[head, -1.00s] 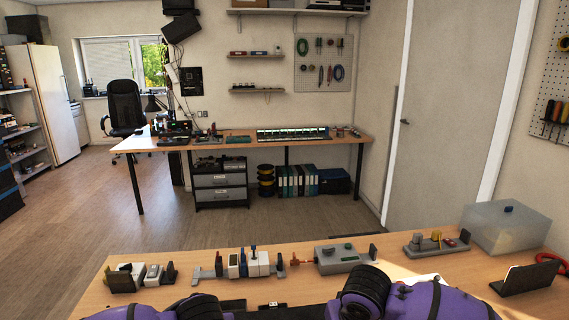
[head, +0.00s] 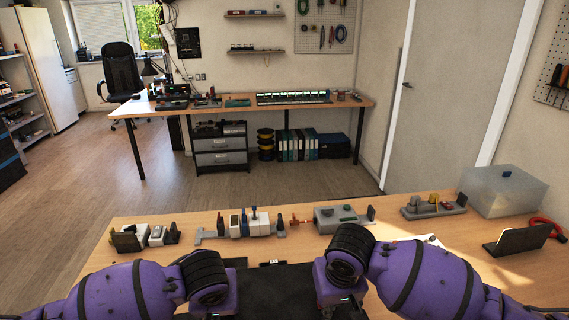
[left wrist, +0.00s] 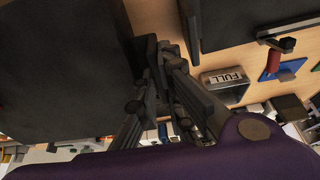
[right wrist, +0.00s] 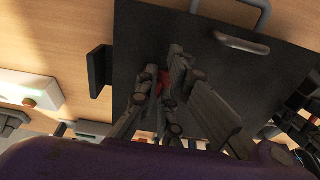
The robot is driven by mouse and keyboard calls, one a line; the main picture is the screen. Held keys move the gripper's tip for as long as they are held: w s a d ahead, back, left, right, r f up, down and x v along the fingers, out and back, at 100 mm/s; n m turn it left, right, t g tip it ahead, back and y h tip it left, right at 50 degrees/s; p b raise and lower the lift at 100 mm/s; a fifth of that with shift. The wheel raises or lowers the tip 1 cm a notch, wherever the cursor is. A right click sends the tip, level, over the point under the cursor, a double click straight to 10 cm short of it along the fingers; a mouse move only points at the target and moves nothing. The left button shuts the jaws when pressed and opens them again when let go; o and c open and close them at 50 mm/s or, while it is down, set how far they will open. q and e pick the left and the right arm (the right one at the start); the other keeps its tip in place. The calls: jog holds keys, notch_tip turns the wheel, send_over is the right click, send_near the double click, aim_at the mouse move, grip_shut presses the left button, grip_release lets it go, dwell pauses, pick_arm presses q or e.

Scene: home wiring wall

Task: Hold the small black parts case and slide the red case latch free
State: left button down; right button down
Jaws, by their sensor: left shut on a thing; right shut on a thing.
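The black parts case (right wrist: 235,75) lies flat under my right gripper in the right wrist view, with a grey handle (right wrist: 241,43) at its edge. In the left wrist view a large black surface of the case (left wrist: 60,65) fills the left side. My left gripper (left wrist: 163,50) is shut at the case's edge; what is between its fingers is mostly hidden. My right gripper (right wrist: 166,72) is shut on the red latch (right wrist: 163,84), which shows only partly between the fingers. In the head view both gripper tips are out of sight, and a dark flat surface (head: 280,292) shows between my arms.
A row of wiring parts (head: 250,222) and a grey box (head: 338,218) stand along the bench's far side. A clear bin (head: 505,192) and a dark stand (head: 516,241) are at the right.

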jog(key=c, duration=1.8)
grip_release()
jog(key=shift+c, duration=0.2)
pick_arm(q)
jog(key=c, duration=1.8)
grip_release()
pick_arm(e)
jog(key=v, duration=1.2)
